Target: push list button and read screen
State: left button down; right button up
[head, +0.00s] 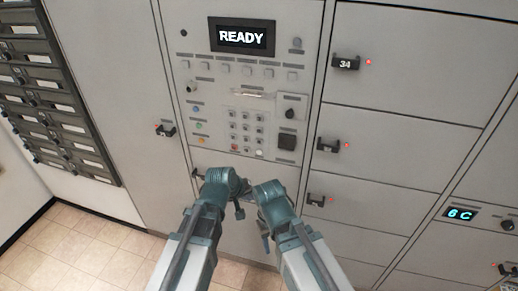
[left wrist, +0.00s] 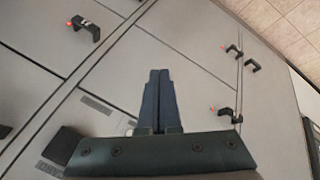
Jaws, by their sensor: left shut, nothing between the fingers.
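The control panel (head: 215,110) is a pale grey upright panel with a dark screen (head: 241,37) reading "READY". Under the screen is a row of small square buttons (head: 245,71), and lower down a keypad (head: 246,132). The labels are too small to read, so I cannot tell which is the list button. My left gripper (head: 240,212) is below the keypad, in front of the panel's lower part, apart from the buttons. In the left wrist view its fingers (left wrist: 158,98) are together and empty. My right arm is beside it; its fingers cannot be made out clearly.
Grey locker doors with black handles stand right of the panel, one marked 34 (head: 346,63). Another handle (head: 165,130) is on the left door. A second display (head: 462,213) reads "6C" at right. Mail slots (head: 50,100) line the left wall. Tiled floor (head: 85,250) lies below.

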aim_at(259, 152)
pick_arm(q)
jog(key=w+r+n+t+h, duration=0.1)
jog(key=w+r+n+t, duration=0.1)
jog(key=w, duration=0.4)
notch_tip(259, 152, up, 3)
jog(key=shift+a+f+n+p, duration=0.2)
jog(key=shift+a+n+p, duration=0.15)
jog(key=shift+n, duration=0.35)
jog(key=shift+w+d, duration=0.45)
jog(key=shift+w, duration=0.95)
jog(key=shift+w+d, duration=0.5)
jog(key=shift+w, duration=0.85)
jog(key=shift+w+d, duration=0.45)
jog(key=shift+w, duration=0.95)
jog(key=shift+w+d, duration=0.15)
jog(key=shift+w, duration=0.2)
jog(key=shift+w+d, duration=0.1)
jog(key=shift+w, duration=0.3)
jog(key=shift+s, duration=0.1)
jog(key=shift+s+a, duration=0.25)
jog(key=shift+s, duration=0.45)
